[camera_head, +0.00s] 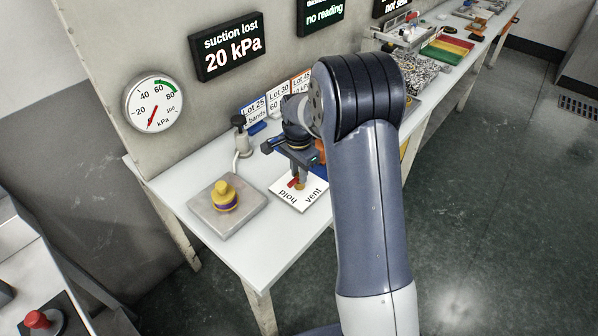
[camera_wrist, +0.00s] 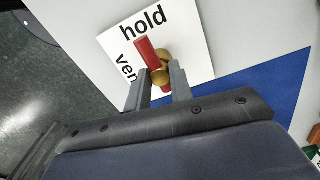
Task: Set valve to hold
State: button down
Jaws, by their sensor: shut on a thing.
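The valve has a red lever (camera_wrist: 146,52) and a rounded brass part (camera_wrist: 161,72) on a white plate (camera_wrist: 195,45) marked "hold" and "vent". In the wrist view the lever's free end points up and slightly left, toward the underside of "hold", with "vent" to its left. My gripper (camera_wrist: 159,74) has one finger on each side of the valve and is shut on it; the exact contact is partly hidden. In the head view my gripper (camera_head: 299,176) reaches down to the plate (camera_head: 300,203), and the red lever (camera_head: 292,183) shows beside the fingers.
A yellow-capped piece (camera_head: 224,196) sits on a grey block (camera_head: 207,217) to the left. A display (camera_head: 230,48) reads "suction lost 20 kPa". A round gauge (camera_head: 153,103) hangs on the wall. Lot cards (camera_head: 254,108) stand behind my gripper. The front of the table is clear.

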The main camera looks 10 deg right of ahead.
aim_at(298, 175)
dwell(0.3)
jog(key=c, duration=1.3)
grip_release()
jog(key=shift+o, duration=0.2)
jog(key=shift+r, duration=0.1)
notch_tip(298, 175, up, 11)
jog(key=shift+w+a, duration=0.1)
notch_tip(298, 175, down, 11)
jog(key=shift+f, duration=0.1)
